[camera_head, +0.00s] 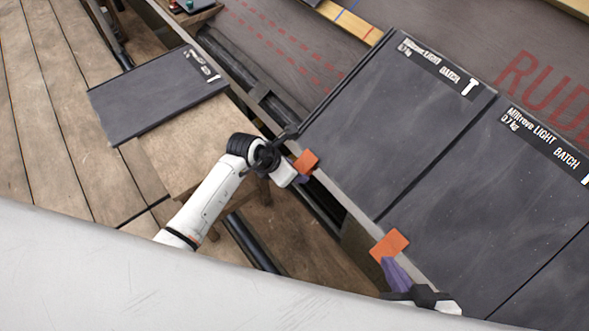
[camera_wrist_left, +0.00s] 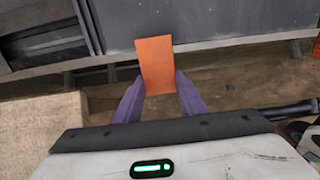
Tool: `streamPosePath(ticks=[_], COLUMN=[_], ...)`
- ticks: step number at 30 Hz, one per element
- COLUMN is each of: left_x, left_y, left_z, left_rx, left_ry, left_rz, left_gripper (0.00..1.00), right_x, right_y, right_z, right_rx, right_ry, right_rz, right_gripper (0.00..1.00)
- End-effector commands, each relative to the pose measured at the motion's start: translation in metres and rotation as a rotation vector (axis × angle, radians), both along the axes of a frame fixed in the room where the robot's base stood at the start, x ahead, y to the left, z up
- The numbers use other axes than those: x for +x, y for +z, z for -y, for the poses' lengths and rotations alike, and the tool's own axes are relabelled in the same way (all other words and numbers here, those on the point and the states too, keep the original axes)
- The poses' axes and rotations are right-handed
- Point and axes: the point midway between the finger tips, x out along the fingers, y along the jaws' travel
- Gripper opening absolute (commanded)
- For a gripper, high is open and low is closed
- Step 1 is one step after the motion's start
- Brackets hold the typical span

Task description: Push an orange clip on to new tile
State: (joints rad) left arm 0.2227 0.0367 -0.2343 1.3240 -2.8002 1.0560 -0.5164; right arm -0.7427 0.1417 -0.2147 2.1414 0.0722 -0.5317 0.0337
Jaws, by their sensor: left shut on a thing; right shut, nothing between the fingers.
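My left gripper (camera_head: 301,178) is shut on an orange clip (camera_head: 306,160) at the lower left edge of the left dark roof tile (camera_head: 380,125). In the left wrist view the purple fingers (camera_wrist_left: 157,98) hold this clip (camera_wrist_left: 153,64) upright, with its top in front of the dark tile edge. I cannot tell whether it touches the tile. A second orange clip (camera_head: 390,244) sits at the lower edge near the seam between the left tile and the neighbouring tile (camera_head: 490,200). My right gripper (camera_head: 392,268) is shut and empty, its purple fingertips close against that clip.
Another dark tile (camera_head: 160,95) lies on a wooden table (camera_head: 200,140) at the left. A gap with dark bars runs between table and roof. Brown roof underlay (camera_head: 290,50) with red print and wooden battens (camera_head: 350,20) lies above the tiles. Plank floor is at far left.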

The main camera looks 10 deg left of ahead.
Motion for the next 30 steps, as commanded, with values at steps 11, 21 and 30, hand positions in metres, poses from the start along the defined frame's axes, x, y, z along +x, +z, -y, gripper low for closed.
streamPosePath(ticks=[11,21,30], left_x=[0.0046,0.0079,0.0106], left_y=[0.0047,0.0077,0.0099], left_z=[0.0036,0.0063,0.0084], left_rx=[-0.005,-0.007,-0.008], left_ry=[0.0,0.0,0.001], left_rz=[0.009,0.011,0.012], left_gripper=[0.0,0.0,0.0], right_x=[0.0,0.0,0.0], right_y=[0.0003,0.0004,0.0006], right_z=[0.0,0.0,0.0], right_rx=[0.0,0.0,0.0], right_ry=[0.0,0.0,0.0], right_rz=[0.0,0.0,0.0], right_gripper=[0.0,0.0,0.0])
